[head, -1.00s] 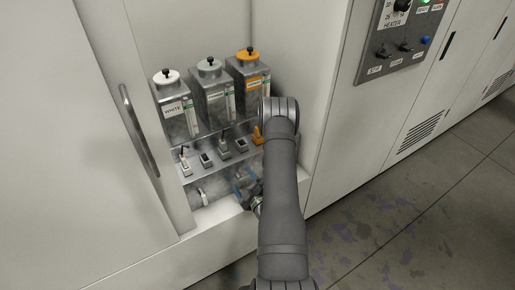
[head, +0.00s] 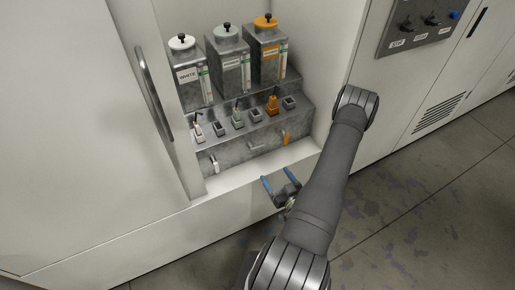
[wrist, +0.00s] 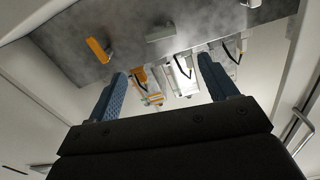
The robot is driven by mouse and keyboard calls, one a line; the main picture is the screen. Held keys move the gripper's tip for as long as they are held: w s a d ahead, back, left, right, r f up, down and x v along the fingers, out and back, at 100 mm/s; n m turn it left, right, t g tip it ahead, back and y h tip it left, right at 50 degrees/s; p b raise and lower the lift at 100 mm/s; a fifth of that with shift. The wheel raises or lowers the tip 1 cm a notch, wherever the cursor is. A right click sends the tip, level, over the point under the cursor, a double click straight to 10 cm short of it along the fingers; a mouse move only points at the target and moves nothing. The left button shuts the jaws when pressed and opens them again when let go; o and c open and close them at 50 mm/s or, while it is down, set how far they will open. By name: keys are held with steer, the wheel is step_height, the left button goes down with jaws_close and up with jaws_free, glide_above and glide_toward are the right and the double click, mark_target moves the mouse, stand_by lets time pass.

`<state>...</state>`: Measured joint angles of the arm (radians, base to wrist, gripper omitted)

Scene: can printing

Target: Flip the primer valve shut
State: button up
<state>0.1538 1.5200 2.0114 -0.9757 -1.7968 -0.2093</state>
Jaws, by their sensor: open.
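Below the cans, three valve levers sit on the grey metal front. The white lever (head: 213,163) at left and the orange lever (head: 285,137) at right point up and down. The grey middle lever (head: 258,147) lies nearly level. The can labels are too small to read surely, so I cannot tell which lever is the primer's. My gripper (head: 279,181) is open and empty, in front of the cabinet ledge, apart from the levers. In the wrist view, my blue-padded fingers (wrist: 163,69) frame the gap below the grey lever (wrist: 160,33); the orange lever (wrist: 98,50) is left of it.
White (head: 190,75), grey-green (head: 229,62) and orange-topped (head: 268,53) cans stand in the recess. Several small fittings line the step below. The recess walls and white ledge (head: 255,170) bound the space. A door handle (head: 153,92) is at left.

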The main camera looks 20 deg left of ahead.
mark_target(258, 149)
steer(key=x, duration=1.5)
steer(key=shift+w+a, duration=0.15)
steer(key=shift+a, duration=0.05)
steer(key=shift+c, duration=0.5)
steer(key=c, duration=0.9)
steer(key=shift+n, duration=0.7)
steer(key=o, duration=1)
steer(key=v, duration=1.7)
steer(key=shift+d, duration=0.2)
